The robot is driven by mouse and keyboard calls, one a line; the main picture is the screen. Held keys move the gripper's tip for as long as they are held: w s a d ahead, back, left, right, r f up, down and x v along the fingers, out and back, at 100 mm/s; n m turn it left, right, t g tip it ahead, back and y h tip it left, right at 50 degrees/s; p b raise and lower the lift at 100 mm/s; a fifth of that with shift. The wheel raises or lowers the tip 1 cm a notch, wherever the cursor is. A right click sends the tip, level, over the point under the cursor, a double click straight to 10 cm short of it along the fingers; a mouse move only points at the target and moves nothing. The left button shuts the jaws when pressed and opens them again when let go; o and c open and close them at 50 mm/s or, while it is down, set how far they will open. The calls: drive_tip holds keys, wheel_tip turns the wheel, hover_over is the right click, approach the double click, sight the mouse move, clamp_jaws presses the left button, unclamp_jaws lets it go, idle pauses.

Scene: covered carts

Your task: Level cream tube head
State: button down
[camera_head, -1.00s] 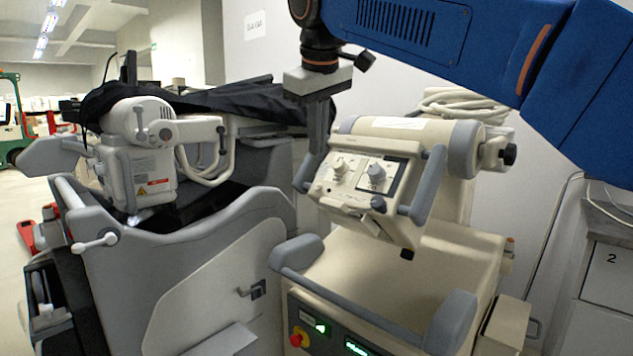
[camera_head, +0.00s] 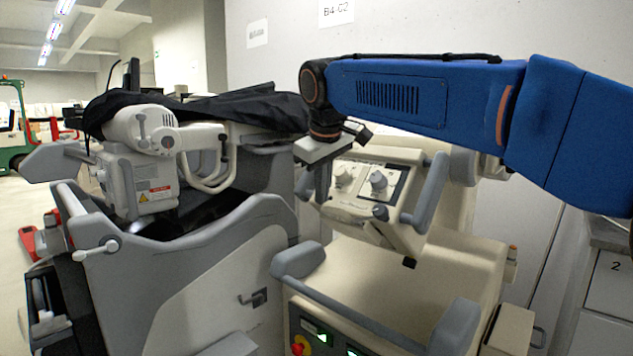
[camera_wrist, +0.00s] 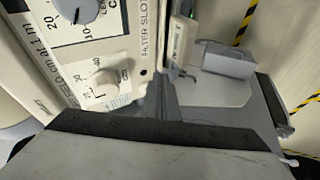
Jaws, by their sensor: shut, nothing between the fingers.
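The cream tube head (camera_head: 352,212) sits on the cream cart in the head view. Its control face, with two knobs, is tilted, its lower edge sloping down to the right. A grey handle bar (camera_head: 428,192) runs along its right side. My gripper (camera_head: 321,198) is shut and empty, pointing down at the left end of the head. It hides part of the head's upper left. In the wrist view the shut fingers (camera_wrist: 160,92) are beside the panel's edge, near the lower white knob (camera_wrist: 101,90). I cannot tell whether they touch the head.
A grey-white cart (camera_head: 215,290) with a white tube head (camera_head: 140,180) and a dark cover (camera_head: 240,108) stands close on the left. The cream cart's grey push handle (camera_head: 375,318) is in front. A wall is behind and a cabinet (camera_head: 610,285) at the far right.

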sight(333, 226)
drive_tip(key=shift+w+d+f, duration=0.2)
drive_tip(key=shift+w+f, duration=0.05)
drive_tip(key=shift+f, duration=0.15)
drive_tip(key=shift+d+f, duration=0.1)
drive_tip(key=shift+f, duration=0.45)
drive_tip(key=w+f+t, duration=0.1)
drive_tip(key=f, duration=0.2)
drive_tip(key=w+d+f+t+h, duration=0.1)
drive_tip(key=f, duration=0.2)
drive_tip(key=w+d+f+t+h, duration=0.1)
drive_tip(key=f, duration=0.2)
drive_tip(key=shift+w+d+f+n, duration=0.1)
drive_tip(key=shift+d+n, duration=0.1)
drive_tip(key=shift+n, duration=0.2)
drive_tip(key=w+d+f, duration=0.5)
drive_tip(key=w+f, duration=0.1)
drive_tip(key=f, duration=0.2)
drive_tip(key=shift+w+d+f, duration=0.15)
drive_tip(key=shift+w+f, duration=0.25)
drive_tip(key=shift+s, duration=0.1)
